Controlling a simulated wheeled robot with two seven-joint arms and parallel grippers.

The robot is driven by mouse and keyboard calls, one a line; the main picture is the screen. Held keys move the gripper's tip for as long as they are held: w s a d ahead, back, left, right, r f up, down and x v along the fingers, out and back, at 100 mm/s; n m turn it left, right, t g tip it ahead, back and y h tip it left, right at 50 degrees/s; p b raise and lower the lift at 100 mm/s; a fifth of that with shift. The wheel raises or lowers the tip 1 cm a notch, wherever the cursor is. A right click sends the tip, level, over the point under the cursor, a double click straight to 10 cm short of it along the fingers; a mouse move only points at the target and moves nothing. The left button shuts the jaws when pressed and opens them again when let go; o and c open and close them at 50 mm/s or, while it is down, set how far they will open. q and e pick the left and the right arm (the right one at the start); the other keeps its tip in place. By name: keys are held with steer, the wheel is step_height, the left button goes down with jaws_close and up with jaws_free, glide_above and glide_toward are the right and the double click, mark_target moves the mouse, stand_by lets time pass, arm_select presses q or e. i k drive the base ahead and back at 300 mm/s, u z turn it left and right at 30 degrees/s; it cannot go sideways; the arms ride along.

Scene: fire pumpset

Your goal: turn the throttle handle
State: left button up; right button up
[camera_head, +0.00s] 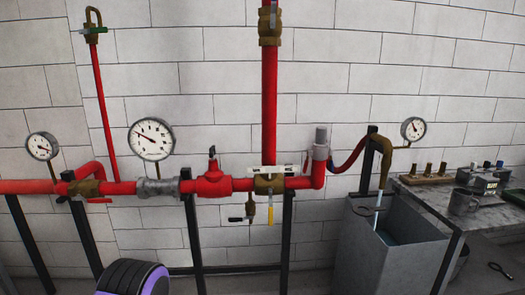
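Several handles show on the red pipework (105,187), and I cannot tell which is the throttle handle. A yellow handle (270,234) hangs down below a brass valve (268,184) on the horizontal pipe. A small black lever (237,219) points left beside a small brass fitting (250,208). A red valve body (211,181) has a short dark stem on top. A green handle (94,30) sits at the top of the thin pipe at the upper left. Neither of my grippers is in view, and nothing touches the handles.
Pressure gauges (151,139) stand above the pipe. Dark upright posts (192,235) carry it in front of a white block wall (345,76). A grey open tank (362,249) stands at the right, beside a bench (485,222) with tools. Floor space before the pipe looks mostly free.

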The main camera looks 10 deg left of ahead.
mark_target(212, 150)
steer(key=z, duration=0.25)
steer(key=i, duration=0.85)
steer(key=u, duration=0.2)
